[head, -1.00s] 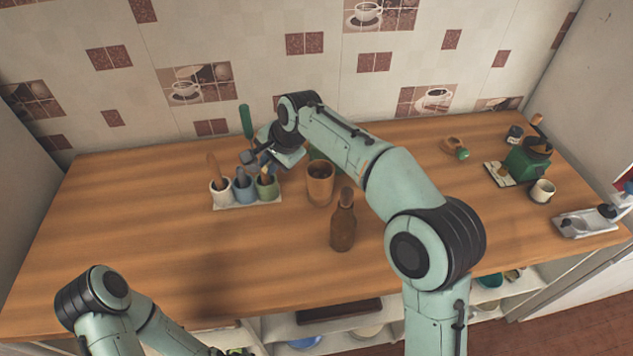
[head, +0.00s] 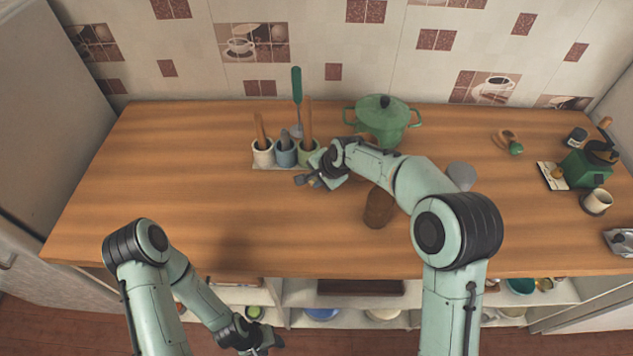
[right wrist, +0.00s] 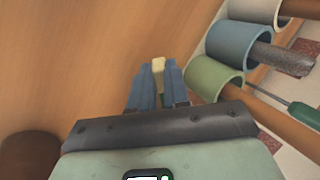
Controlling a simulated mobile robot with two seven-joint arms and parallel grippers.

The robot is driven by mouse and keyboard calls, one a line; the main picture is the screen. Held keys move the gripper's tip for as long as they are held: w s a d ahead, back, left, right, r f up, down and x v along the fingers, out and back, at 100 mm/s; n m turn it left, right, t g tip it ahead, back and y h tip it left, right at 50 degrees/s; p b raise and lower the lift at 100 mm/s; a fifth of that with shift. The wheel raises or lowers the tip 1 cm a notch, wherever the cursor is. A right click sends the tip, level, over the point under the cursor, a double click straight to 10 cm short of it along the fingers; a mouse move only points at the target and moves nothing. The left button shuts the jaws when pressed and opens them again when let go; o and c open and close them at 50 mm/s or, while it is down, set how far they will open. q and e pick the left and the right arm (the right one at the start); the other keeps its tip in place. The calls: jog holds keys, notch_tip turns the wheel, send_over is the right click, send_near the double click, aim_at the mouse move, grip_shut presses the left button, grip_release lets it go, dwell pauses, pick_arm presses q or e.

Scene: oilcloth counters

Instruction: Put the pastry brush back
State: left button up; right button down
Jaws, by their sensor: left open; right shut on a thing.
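My right gripper (head: 312,182) is just in front of the green pot (head: 308,152), apart from it. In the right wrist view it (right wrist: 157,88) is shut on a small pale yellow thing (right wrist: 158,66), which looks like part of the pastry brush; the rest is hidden. The green pot (right wrist: 213,78) stands beside the fingers with a wooden handle (right wrist: 275,118) in it. A blue pot (head: 286,155) with a grey tool and a white pot (head: 263,156) with a wooden handle stand in the same row. My left gripper (head: 262,347) is open, low before the counter.
A green-handled tool (head: 297,85) stands upright behind the pots. A lidded green casserole (head: 385,118) is at the back. A brown bottle (head: 379,208) is partly hidden under my right arm. The counter's left is clear.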

jog(key=shift+f, duration=0.85)
jog(key=shift+f, duration=0.15)
jog(key=c, duration=1.4)
grip_release()
